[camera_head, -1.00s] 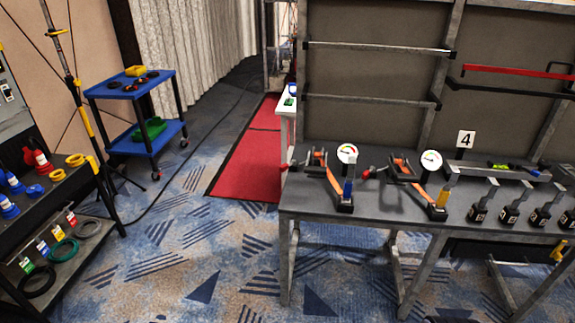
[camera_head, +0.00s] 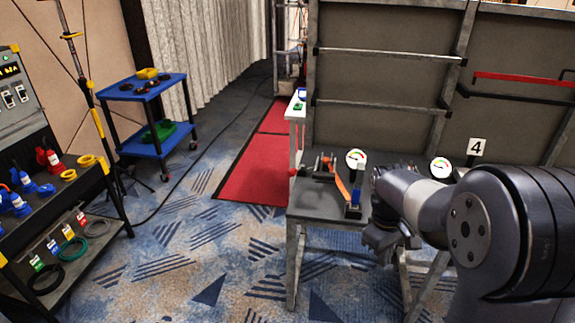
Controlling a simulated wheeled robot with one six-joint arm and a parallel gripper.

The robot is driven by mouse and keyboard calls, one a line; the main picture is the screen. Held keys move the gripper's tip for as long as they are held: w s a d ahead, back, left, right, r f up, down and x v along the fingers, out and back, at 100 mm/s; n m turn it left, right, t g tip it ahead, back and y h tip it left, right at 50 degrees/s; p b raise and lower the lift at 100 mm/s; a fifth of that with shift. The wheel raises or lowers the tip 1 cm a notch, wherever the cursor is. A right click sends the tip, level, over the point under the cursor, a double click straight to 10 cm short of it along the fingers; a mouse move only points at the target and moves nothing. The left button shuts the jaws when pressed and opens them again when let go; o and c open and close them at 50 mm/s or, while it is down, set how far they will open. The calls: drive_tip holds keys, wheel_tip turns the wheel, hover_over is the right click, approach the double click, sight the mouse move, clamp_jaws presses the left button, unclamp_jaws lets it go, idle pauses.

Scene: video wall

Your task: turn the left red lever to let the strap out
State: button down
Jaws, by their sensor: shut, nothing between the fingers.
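The left strap unit stands at the left end of the grey bench (camera_head: 320,214), with an orange strap (camera_head: 342,185) running to a blue block (camera_head: 355,195). The left red lever's red tip (camera_head: 293,172) shows at the bench's left edge. A round dial (camera_head: 356,158) stands behind this unit. My gripper (camera_head: 380,240) is low in front of the bench, to the right of the blue block and apart from the lever. It looks shut and empty; its fingertips are small and dark. My arm hides most of the right strap unit.
A second dial (camera_head: 440,168) and the number 4 sign (camera_head: 477,147) show behind my arm. A blue cart (camera_head: 143,88) and a dark rack (camera_head: 60,205) stand at left. The carpet between rack and bench is clear, with a red mat (camera_head: 255,168) behind.

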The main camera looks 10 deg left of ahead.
drive_tip(key=w+a+f+n+g, duration=0.1)
drive_tip(key=w+a+f+n, duration=0.1)
drive_tip(key=w+f, duration=0.4)
drive_tip(key=w+n, duration=0.1)
drive_tip(key=w, duration=0.1)
drive_tip(key=shift+w+a+h, duration=0.15)
drive_tip(key=shift+w+h, duration=0.25)
drive_tip(key=shift+f, duration=0.1)
